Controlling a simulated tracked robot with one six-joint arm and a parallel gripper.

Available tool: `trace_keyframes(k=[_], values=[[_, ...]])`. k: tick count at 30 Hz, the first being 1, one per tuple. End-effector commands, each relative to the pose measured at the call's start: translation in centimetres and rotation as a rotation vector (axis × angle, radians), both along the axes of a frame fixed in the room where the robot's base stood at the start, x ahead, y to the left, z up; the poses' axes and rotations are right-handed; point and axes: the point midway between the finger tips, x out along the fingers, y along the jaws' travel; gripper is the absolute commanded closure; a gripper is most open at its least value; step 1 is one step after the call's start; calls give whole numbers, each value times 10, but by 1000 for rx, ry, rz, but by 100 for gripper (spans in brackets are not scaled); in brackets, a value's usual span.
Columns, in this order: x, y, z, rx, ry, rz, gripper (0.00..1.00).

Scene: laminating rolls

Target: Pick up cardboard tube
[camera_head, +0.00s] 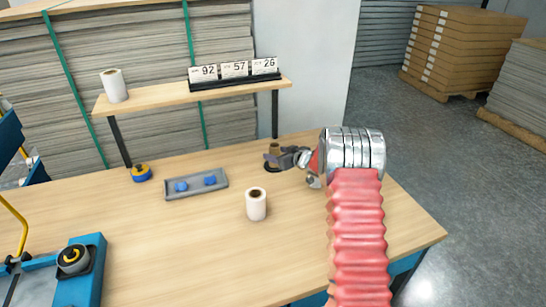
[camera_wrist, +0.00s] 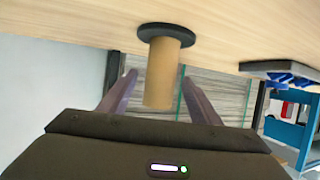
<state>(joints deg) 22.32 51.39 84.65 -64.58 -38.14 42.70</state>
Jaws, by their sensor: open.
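The cardboard tube (camera_wrist: 163,78) is a plain brown cylinder on a round black base (camera_wrist: 166,31); the wrist view shows it upside down. In the head view the tube (camera_head: 275,148) stands upright near the table's back edge, partly hidden by my gripper (camera_head: 277,158). In the wrist view my gripper (camera_wrist: 159,76) is open, with one finger on each side of the tube's line. A gap shows between the tube and each finger. I cannot tell how far the fingertips reach past the tube in depth.
A white roll (camera_head: 256,204) stands on the table (camera_head: 200,250) nearer the front. A grey tray (camera_head: 197,184) with blue pieces and a blue-yellow tape roll (camera_head: 141,173) lie left. A shelf (camera_head: 150,98) with number cards (camera_head: 235,71) rises behind. The front middle of the table is clear.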

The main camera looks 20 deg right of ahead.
Motion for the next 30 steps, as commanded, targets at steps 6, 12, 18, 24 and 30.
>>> trace_keyframes(k=[6,12,18,24,30], values=[[0,0,0,0,0,0,43],[0,0,0,0,1,0,43],[0,0,0,0,1,0,55],[0,0,0,0,1,0,69],[0,0,0,0,1,0,83]])
